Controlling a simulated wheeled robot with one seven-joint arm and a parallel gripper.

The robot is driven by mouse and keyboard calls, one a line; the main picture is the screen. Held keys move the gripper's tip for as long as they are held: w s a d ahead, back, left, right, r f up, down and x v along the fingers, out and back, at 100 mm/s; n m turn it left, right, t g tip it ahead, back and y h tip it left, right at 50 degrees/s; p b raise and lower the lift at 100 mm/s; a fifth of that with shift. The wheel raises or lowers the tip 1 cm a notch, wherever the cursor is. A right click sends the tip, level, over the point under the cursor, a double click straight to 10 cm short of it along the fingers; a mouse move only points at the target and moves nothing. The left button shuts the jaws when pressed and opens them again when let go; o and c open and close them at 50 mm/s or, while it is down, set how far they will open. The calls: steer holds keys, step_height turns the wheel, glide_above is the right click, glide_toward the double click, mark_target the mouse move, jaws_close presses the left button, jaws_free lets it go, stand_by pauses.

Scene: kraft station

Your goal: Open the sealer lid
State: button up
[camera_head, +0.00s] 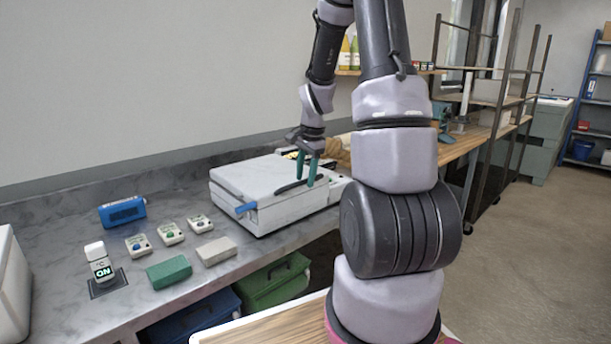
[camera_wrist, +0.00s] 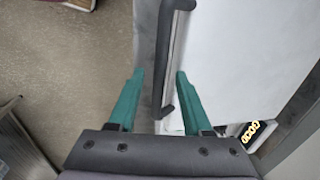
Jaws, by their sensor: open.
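The sealer (camera_head: 262,213) is a pale grey box on the counter. Its white lid (camera_head: 250,178) is down and shows in the wrist view too (camera_wrist: 235,55). A dark bar handle (camera_head: 290,187) runs along the lid's front edge. In the wrist view the handle (camera_wrist: 163,60) passes between the two green fingers of my gripper (camera_wrist: 160,73), with a gap on each side. My gripper (camera_head: 306,174) is open, pointing down at the right part of the handle. Whether the fingertips reach below the bar is hard to tell.
Left on the counter are a blue box (camera_head: 122,212), several small devices (camera_head: 171,233), a green block (camera_head: 169,271), a beige block (camera_head: 216,251) and a white bottle (camera_head: 99,262). Bins (camera_head: 275,283) stand below.

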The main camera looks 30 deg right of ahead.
jaws_close()
stand_by(1.4)
